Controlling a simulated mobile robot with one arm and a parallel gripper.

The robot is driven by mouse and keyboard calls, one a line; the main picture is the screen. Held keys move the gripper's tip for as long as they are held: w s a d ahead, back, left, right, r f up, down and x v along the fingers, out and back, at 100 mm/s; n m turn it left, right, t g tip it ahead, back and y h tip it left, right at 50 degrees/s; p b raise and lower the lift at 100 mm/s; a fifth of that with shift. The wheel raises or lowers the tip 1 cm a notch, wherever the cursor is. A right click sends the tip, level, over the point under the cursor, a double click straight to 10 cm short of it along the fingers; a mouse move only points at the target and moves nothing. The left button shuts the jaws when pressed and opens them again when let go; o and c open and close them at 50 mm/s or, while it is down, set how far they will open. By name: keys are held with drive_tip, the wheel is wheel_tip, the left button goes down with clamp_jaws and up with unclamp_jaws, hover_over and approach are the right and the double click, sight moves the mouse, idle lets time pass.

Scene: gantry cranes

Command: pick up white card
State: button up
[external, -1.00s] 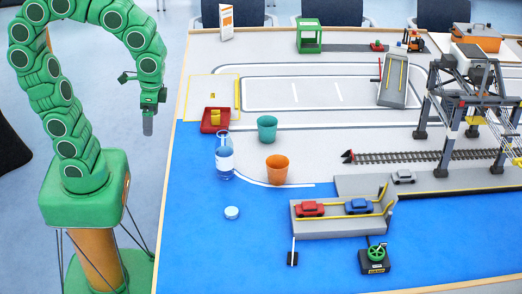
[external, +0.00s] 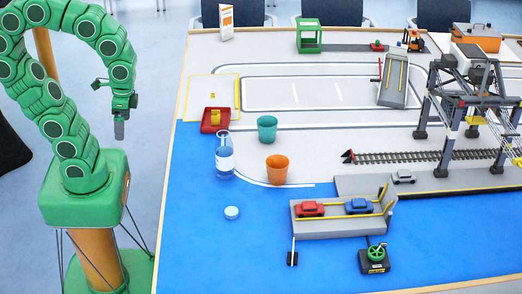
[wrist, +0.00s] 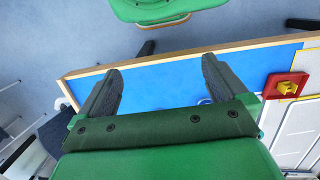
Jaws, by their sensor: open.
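A white card (external: 226,21) with orange print stands upright at the back left corner of the table in the external view. I cannot make it out in the wrist view. My gripper (external: 119,130) hangs pointing down over the floor, left of the table edge, well in front of the card and apart from it. In the wrist view my gripper (wrist: 163,82) has its two dark fingers spread wide, with nothing between them but the blue table edge beyond.
A red tray (external: 208,127) with a yellow piece, a clear bottle (external: 224,160), a teal cup (external: 267,126) and an orange cup (external: 277,166) stand on the table's left side. A green frame (external: 309,34) stands right of the card. A gantry crane (external: 470,95) is at right.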

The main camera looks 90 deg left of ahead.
drive_tip(key=w+d+f+m+t+y, duration=0.1)
drive_tip(key=w+f+m+t, duration=0.35)
drive_tip(key=w, duration=0.75)
drive_tip(key=w+d+f+m+t+y, duration=0.1)
drive_tip(key=w+d+f+m+y, duration=0.1)
drive_tip(key=w+f+m, duration=0.7)
drive_tip(key=w+d+f+m+t+y, duration=0.1)
drive_tip(key=w+f+m+t, duration=0.3)
drive_tip(key=w, duration=1)
drive_tip(key=m+t+h, duration=0.6)
drive_tip(key=m, duration=1.4)
approach(288, 257)
drive_tip(key=shift+g, duration=0.25)
drive_tip(key=w, duration=0.1)
drive_tip(key=w+r, duration=0.2)
drive_tip(key=shift+w+d+r, duration=0.1)
drive_tip(key=shift+w+d, duration=0.2)
drive_tip(key=shift+d, duration=0.1)
drive_tip(key=shift+a+x, duration=0.1)
drive_tip(key=shift+x, duration=1.45)
drive_tip(key=shift+a+x, duration=0.15)
drive_tip(key=shift+x, duration=2.1)
drive_tip(key=c, duration=1)
drive_tip(key=shift+o, duration=0.2)
drive_tip(key=shift+r, duration=0.15)
